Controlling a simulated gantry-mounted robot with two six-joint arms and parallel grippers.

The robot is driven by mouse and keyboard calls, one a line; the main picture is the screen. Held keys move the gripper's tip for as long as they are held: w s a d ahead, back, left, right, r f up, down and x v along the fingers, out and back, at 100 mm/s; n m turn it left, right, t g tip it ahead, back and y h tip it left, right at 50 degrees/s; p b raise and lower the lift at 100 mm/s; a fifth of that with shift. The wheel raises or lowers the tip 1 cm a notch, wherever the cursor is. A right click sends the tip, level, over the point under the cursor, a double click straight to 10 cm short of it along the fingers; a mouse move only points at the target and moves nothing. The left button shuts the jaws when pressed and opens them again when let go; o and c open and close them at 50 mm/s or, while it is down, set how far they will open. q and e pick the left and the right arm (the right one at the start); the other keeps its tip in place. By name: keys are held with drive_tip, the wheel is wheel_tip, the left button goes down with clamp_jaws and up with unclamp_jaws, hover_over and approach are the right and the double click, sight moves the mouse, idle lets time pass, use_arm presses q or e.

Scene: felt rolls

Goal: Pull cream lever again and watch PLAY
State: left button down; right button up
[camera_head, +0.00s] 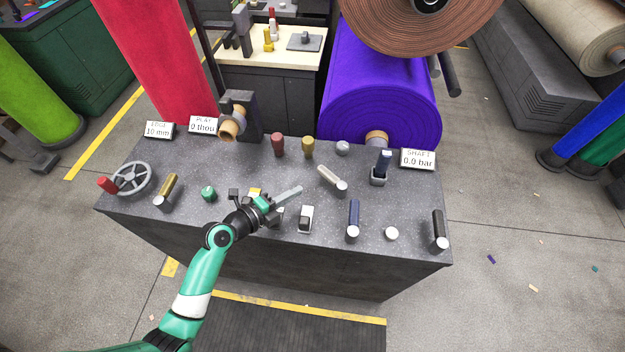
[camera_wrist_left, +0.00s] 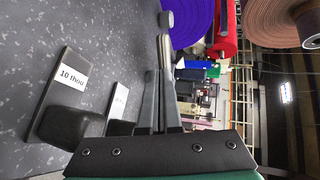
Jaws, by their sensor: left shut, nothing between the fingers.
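The cream lever (camera_head: 330,177) stands tilted on the bench top, its handle leaning up and left from a pale round base. The PLAY display (camera_head: 203,125) at the back left of the bench reads "0 thou". My left gripper (camera_head: 299,189) is shut and empty, its fingertips just left of the cream lever. In the left wrist view the closed fingers (camera_wrist_left: 160,98) point at a pale rod with a rounded end (camera_wrist_left: 166,20), which looks like the lever. I cannot tell whether they touch. My right gripper is out of view.
The bench also bears a handwheel (camera_head: 131,179), a brass lever (camera_head: 168,187), a blue lever (camera_head: 353,218), a black lever (camera_head: 439,228) and several knobs. A "10 thou" plate (camera_wrist_left: 73,77) lies beside the fingers in the wrist view.

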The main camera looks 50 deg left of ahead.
sight(323, 176)
use_arm(q)
drive_tip(key=b+x, duration=0.1)
drive_tip(key=x, duration=0.7)
drive_tip(key=shift+w, duration=0.35)
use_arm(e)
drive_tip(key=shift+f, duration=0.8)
